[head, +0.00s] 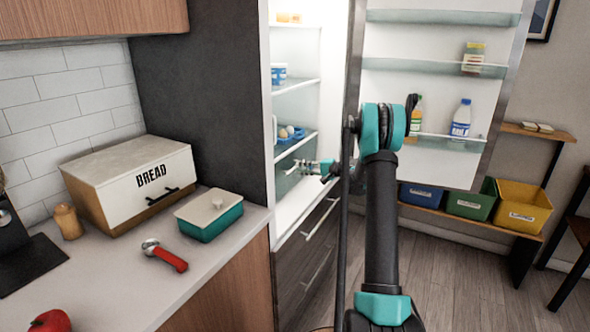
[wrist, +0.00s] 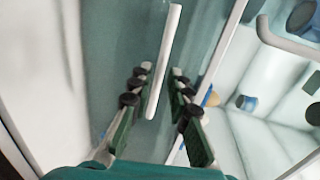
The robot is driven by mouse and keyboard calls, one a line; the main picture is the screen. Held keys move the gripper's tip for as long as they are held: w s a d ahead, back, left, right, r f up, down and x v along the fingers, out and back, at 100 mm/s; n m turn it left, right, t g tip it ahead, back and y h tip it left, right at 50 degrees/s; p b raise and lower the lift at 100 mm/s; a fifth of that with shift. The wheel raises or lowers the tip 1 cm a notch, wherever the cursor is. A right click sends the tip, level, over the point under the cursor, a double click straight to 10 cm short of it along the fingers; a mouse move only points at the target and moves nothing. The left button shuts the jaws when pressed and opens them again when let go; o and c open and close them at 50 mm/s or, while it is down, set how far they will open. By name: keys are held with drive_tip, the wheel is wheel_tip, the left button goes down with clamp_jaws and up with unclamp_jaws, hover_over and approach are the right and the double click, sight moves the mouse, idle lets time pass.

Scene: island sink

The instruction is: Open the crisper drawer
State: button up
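The crisper drawer (head: 284,184) is a translucent teal bin at the bottom of the open fridge, partly hidden by my gripper (head: 300,170). In the wrist view its teal front (wrist: 105,60) fills the middle, with a white bar handle (wrist: 165,60) on it. My gripper is also in the wrist view (wrist: 160,88), with its two fingers apart, one on each side of the handle's near end. Neither finger visibly touches the handle. The drawer looks shut.
The fridge door (head: 438,100) stands wide open at right with bottles on its shelves. A shelf (head: 298,146) with a blue egg tray (head: 289,134) sits just above the drawer. The counter (head: 125,285) with a bread box (head: 135,180) is at left.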

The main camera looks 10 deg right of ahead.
sight(295, 167)
drive_tip(key=shift+x, duration=1.95)
drive_tip(key=shift+c, duration=0.2)
clamp_jaws()
